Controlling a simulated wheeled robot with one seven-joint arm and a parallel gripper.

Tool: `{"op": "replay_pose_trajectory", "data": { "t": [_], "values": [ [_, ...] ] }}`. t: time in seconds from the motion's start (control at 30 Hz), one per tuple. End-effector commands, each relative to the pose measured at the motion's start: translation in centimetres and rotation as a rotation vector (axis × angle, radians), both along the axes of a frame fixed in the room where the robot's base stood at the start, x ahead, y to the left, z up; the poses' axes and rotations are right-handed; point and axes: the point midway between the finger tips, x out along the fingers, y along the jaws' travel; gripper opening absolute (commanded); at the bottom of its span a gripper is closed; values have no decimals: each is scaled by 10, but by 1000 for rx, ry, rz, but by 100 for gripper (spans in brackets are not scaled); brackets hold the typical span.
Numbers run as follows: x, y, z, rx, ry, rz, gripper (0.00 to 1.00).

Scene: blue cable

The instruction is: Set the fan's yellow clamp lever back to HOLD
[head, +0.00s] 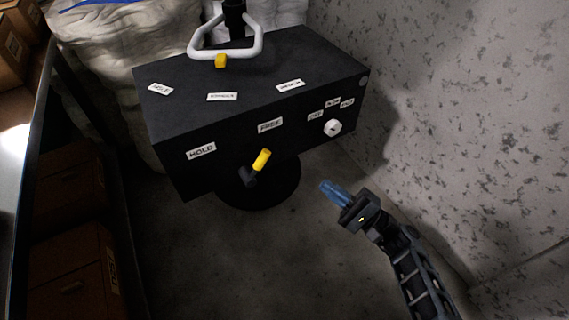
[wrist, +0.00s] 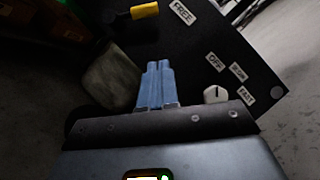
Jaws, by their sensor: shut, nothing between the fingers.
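The fan's black box (head: 230,130) has a lever with a yellow tip (head: 262,159) on its front face. The lever tilts up and right from its dark pivot, toward the FREE label (head: 270,125). The HOLD label (head: 201,151) is to the upper left of the pivot. In the wrist view the yellow tip (wrist: 145,10) is at the top edge, beside the FREE label (wrist: 182,12). My gripper (head: 335,193), with blue fingers, is shut and empty, right of the lever and apart from it. The fingers also show in the wrist view (wrist: 155,85).
A white knob (head: 332,127) with several small labels sits at the front face's right; it is near my fingers in the wrist view (wrist: 215,93). A white handle (head: 225,48) stands on top. A speckled wall (head: 450,100) is at right, shelving with boxes (head: 70,270) at left.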

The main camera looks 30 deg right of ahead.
Motion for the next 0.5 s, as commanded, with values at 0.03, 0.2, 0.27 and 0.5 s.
{"op": "replay_pose_trajectory", "data": {
  "t": [0.03,0.2,0.27,0.5],
  "values": [
    [0,0,0,-1,1,0,0],
    [1,1,0,-1,1,1,0],
    [4,3,1,-2,1,2,0],
    [32,19,12,-4,0,4,0]
  ]
}}
